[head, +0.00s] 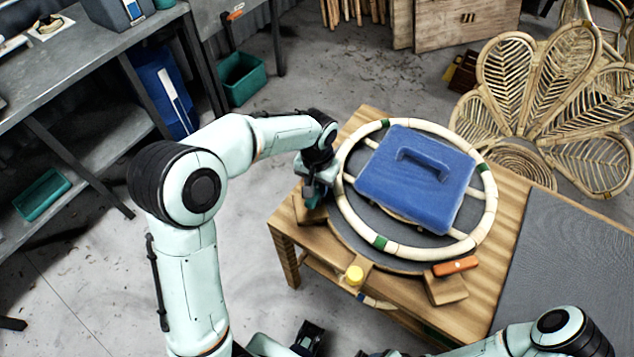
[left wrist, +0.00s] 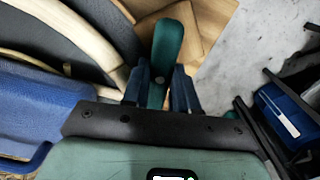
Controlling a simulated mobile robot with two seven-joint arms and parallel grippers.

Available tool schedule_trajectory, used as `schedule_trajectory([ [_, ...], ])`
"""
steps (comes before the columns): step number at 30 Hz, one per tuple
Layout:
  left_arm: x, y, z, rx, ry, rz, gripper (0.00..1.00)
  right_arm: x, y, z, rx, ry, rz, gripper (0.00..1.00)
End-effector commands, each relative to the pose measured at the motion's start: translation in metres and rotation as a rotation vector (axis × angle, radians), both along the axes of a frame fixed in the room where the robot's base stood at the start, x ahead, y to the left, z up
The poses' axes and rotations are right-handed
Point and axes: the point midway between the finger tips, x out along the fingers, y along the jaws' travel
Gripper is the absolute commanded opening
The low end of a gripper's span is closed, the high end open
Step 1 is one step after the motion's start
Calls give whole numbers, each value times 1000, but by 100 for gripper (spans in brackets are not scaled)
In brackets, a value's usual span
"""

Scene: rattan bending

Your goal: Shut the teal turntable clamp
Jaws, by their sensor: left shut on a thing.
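The teal clamp (left wrist: 170,45) shows in the left wrist view as a rounded lever above a wooden block (left wrist: 185,22). My left gripper (left wrist: 163,85) is shut on this lever, with one dark finger on each side. In the head view my left gripper (head: 312,192) is at the left edge of the round turntable and hides most of the clamp. The turntable (head: 350,220) carries a pale rattan ring (head: 347,208) with green bands and a blue case (head: 415,180) with a handle.
An orange clamp (head: 456,265) lies on a wooden block at the turntable's front right. A yellow knob (head: 354,275) stands at the front edge. A dark mat (head: 575,270) covers the table's right side. Rattan chair panels (head: 550,90) stand behind.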

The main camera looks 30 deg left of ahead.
Motion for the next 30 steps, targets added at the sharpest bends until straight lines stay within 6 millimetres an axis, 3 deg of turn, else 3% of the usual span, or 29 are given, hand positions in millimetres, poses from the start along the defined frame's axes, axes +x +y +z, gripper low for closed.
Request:
schedule_trajectory([
  [18, 0, 0, 2, 0, -1, -581, 0, 8, 0, 18, 0, -9, 0, 61],
  [30, 1, 0, 2, 0, -2, -868, 0, 13, 0, 27, 0, -15, 0, 61],
])
